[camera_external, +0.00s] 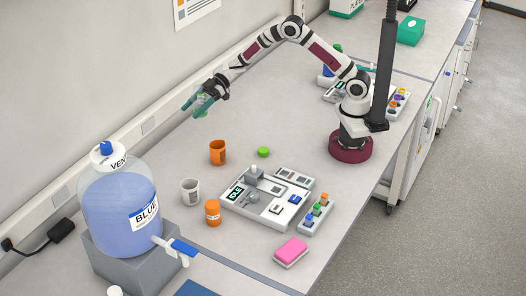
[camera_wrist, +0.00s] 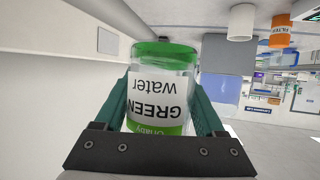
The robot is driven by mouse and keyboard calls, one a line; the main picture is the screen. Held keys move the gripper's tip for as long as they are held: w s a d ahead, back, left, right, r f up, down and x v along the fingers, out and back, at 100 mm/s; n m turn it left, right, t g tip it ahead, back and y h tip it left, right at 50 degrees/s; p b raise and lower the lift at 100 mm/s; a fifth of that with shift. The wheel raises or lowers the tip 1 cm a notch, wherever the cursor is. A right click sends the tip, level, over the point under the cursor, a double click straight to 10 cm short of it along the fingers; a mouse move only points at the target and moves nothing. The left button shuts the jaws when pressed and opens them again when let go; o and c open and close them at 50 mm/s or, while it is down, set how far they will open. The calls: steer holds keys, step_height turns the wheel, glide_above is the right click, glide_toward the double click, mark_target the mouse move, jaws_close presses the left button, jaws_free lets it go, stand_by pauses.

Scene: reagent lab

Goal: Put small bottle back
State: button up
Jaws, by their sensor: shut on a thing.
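The small bottle (camera_wrist: 162,65) is clear, with a white label reading "GREEN water" and a green band. Its text is upside down in the wrist view, and the end at the top of that view is green. My gripper (camera_wrist: 165,110) is shut on the bottle, with a dark green finger on each side. In the external view my gripper (camera_external: 200,103) is held up in the air near the wall, left of my base. The bottle is hard to make out there between the fingers. A green cap (camera_external: 263,152) lies on the bench.
An orange cup (camera_external: 217,152), a white cup (camera_external: 190,191) and an orange jar (camera_external: 213,212) stand near a grey device (camera_external: 266,199). A large blue jug (camera_external: 121,205) stands front left on a grey block. A pink block (camera_external: 290,251) lies near the front edge. Bench below my gripper is clear.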

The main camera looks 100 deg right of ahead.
steer(key=s+d, duration=0.9)
steer(key=s, duration=0.6)
steer(key=s+r, duration=0.1)
steer(key=s, duration=1.4)
glide_above(247, 137)
steer(key=f, duration=1.1)
steer(key=shift+s+f, duration=0.2)
steer(key=shift+f, duration=0.1)
steer(key=shift+w+a+f, duration=0.1)
steer(key=shift+w+f, duration=0.05)
steer(key=shift+f, duration=0.95)
steer(key=shift+w+a+f, duration=0.1)
steer(key=shift+f, duration=0.95)
steer(key=o, duration=1.5)
steer(key=shift+f, duration=0.1)
steer(key=shift+d, duration=0.1)
steer(key=v, duration=1.2)
